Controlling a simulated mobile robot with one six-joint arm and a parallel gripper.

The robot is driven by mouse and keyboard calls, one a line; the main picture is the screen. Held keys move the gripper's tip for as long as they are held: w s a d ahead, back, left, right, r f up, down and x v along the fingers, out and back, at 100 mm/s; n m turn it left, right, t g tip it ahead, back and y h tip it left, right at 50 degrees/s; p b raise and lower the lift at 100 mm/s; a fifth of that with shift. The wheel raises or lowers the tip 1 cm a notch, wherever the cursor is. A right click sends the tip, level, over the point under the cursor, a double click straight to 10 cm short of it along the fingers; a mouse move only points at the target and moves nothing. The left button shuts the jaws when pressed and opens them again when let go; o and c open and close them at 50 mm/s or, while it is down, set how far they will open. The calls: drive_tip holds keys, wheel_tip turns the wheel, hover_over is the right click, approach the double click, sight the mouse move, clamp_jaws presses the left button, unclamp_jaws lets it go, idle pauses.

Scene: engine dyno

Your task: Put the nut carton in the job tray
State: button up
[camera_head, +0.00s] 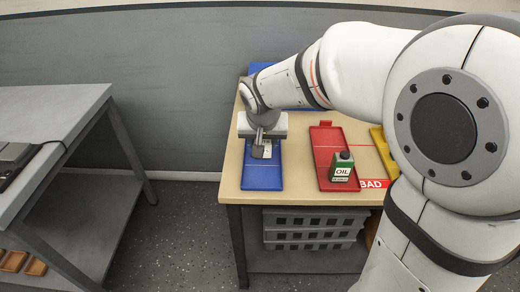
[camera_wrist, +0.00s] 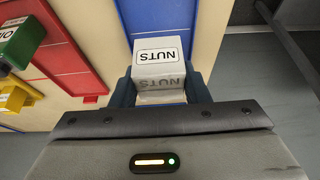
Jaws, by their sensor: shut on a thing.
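The nut carton (camera_wrist: 158,52) is a small white box with a NUTS label, upside down in the wrist view. My gripper (camera_wrist: 160,76) is shut on it, with a dark finger on each side. In the head view the carton (camera_head: 262,151) shows below my gripper (camera_head: 264,143), over the far part of a blue tray (camera_head: 262,180). The blue tray also shows behind the carton in the wrist view (camera_wrist: 193,18). I cannot tell whether the carton touches the tray. No tray in view is readably marked as the job tray.
A red tray (camera_head: 323,147) marked BAD holds a green OIL can (camera_head: 342,171). A yellow tray (camera_head: 383,150) is partly behind my arm. More blue shows at the bench's back. Grey crates (camera_head: 312,232) sit beneath the bench. A grey table (camera_head: 50,108) stands left across open floor.

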wheel_tip(320, 180, down, 9)
drive_tip(key=shift+f+b, duration=0.15)
drive_tip(key=shift+b, duration=0.45)
drive_tip(key=shift+f, duration=0.15)
drive_tip(key=o, duration=1.1)
